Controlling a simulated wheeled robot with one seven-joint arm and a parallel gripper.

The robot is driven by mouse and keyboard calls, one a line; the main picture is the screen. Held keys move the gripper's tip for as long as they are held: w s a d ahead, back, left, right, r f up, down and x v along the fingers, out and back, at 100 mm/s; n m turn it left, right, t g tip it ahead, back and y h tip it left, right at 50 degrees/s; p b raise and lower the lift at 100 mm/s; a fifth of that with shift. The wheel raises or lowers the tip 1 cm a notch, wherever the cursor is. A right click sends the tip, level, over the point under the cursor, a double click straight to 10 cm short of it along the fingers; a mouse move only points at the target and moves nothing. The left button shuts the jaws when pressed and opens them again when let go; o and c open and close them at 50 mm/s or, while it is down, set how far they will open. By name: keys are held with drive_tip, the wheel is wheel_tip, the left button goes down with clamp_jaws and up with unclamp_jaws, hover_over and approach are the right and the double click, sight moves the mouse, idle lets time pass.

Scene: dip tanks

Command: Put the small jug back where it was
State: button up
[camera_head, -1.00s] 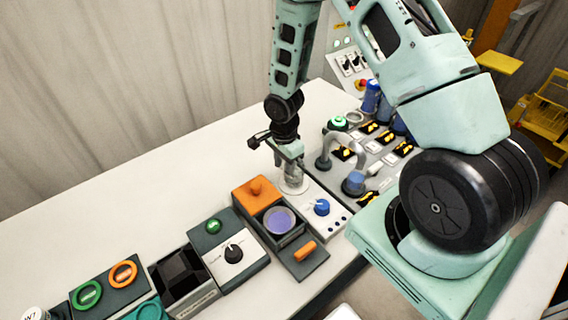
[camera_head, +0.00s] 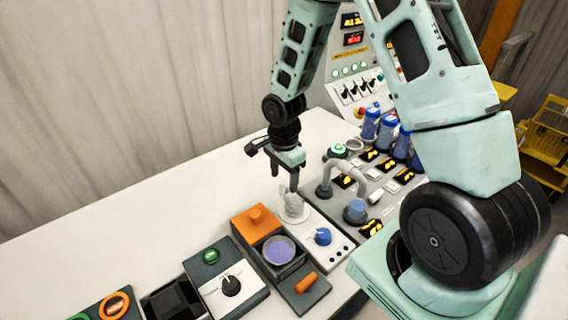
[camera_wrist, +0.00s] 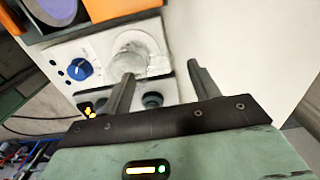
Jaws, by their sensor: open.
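The small jug (camera_head: 292,206) is whitish and clear. It stands upright on the round spot of the white panel with the blue knob, behind that knob. In the wrist view the jug (camera_wrist: 132,58) is seen from above, just beyond my left finger. My gripper (camera_head: 291,184) is just above and beside the jug in the head view. Whether a finger touches the jug cannot be told.
The blue knob (camera_head: 322,236) is close in front of the jug. An orange-lidded tank (camera_head: 257,222) and a tank of violet liquid (camera_head: 279,251) stand at its left. A grey bent pipe (camera_head: 345,170) rises at its right. White table is clear behind and left.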

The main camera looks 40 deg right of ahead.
sight(284, 186)
wheel_tip(284, 186, up, 5)
drive_tip(key=shift+r+b, duration=0.2)
drive_tip(key=shift+b, duration=0.2)
drive_tip(key=s+a+r+n, duration=0.4)
drive_tip(key=a+n, duration=0.2)
drive_tip(key=a, duration=0.1)
drive_tip(key=s+a+r+n, duration=0.3)
drive_tip(key=s+a+n, duration=0.1)
drive_tip(key=a+n, duration=0.25)
drive_tip(key=s+a+r+n, duration=0.2)
drive_tip(key=s+a+n, duration=0.1)
drive_tip(key=s+n, duration=0.3)
drive_tip(key=s+a+r+n, duration=0.2)
drive_tip(key=s+a+n, duration=0.2)
drive_tip(key=s+n, duration=0.2)
drive_tip(key=shift+s+a+r+n+y, duration=0.15)
drive_tip(key=shift+s+a+n+y, duration=0.2)
drive_tip(key=shift+s, duration=0.85)
wheel_tip(284, 186, down, 3)
drive_tip(key=b, duration=0.2)
drive_tip(key=shift+r+b, duration=0.2)
drive_tip(key=shift+b, duration=0.1)
